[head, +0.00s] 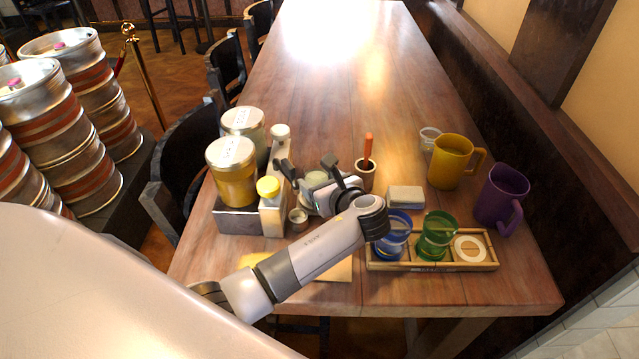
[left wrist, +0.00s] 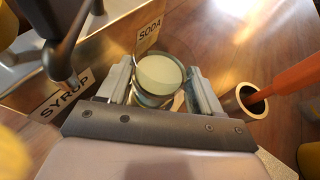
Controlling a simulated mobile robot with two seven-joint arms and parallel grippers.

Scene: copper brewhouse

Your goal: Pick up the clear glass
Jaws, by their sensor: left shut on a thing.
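My left gripper (head: 318,192) is over the near left part of the wooden table. It is shut on a clear glass (head: 315,179), with one finger on each side. In the left wrist view the gripper (left wrist: 162,92) holds the clear glass (left wrist: 160,72) between its fingers. The glass has pale greenish contents or a pale base showing through its round rim. Its lower part is hidden, so I cannot tell whether it touches the table. My right gripper is not in view.
A wooden tray (head: 432,267) holds a blue glass (head: 391,240), a green glass (head: 437,236) and a white round piece (head: 470,248). Yellow (head: 450,163) and purple (head: 497,197) mugs stand right. Jars (head: 232,178) stand left; a brown cup (head: 365,178) is close by. The far table is clear.

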